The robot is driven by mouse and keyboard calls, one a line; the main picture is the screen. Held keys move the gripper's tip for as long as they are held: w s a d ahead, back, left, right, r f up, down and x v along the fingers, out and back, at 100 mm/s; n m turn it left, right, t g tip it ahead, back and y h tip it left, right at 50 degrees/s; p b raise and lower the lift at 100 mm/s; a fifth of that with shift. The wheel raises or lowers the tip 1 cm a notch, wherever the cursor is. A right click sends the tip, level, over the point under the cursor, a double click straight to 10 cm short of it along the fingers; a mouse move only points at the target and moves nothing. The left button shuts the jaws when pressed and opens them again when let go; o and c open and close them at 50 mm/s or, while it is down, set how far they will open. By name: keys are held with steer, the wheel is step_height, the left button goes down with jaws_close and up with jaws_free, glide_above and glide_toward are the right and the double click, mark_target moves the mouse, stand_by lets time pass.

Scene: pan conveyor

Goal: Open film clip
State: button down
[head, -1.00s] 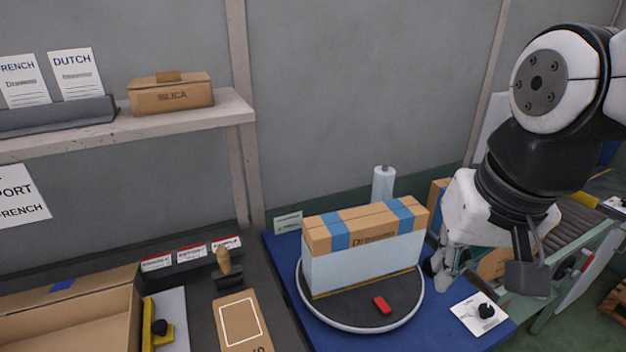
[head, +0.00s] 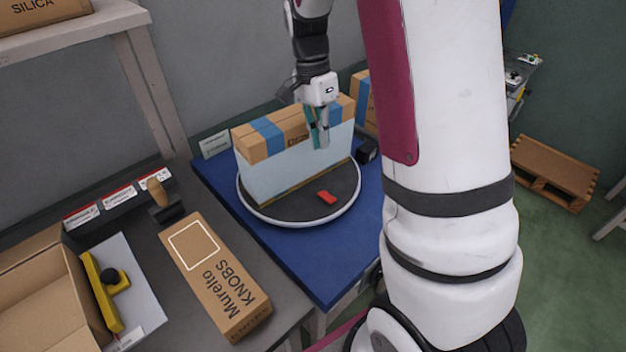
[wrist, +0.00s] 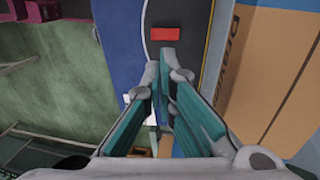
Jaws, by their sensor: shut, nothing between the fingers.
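A small red piece (head: 327,197), perhaps the film clip, lies on the dark turntable (head: 256,212) in front of a carton (head: 262,141). The carton stands upright, with blue tape strips and pale film over its front face. My gripper (head: 319,145) points down at the front upper edge of the carton, above and behind the red piece. In the wrist view the teal-padded fingers (wrist: 165,70) are close together and empty, with the red piece (wrist: 165,34) just beyond their tips and the carton (wrist: 270,75) to the right. I cannot tell whether the fingers touch the carton.
The turntable sits on a blue table (head: 309,262). A black block (head: 367,151) and another carton (head: 360,90) stand behind at the right. A long carton (head: 236,289), a wooden stamp (head: 157,193) and a yellow tool (head: 104,292) lie at the left. My arm fills the right foreground.

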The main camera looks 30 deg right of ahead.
mark_target(329, 197)
steer(key=x, duration=1.4)
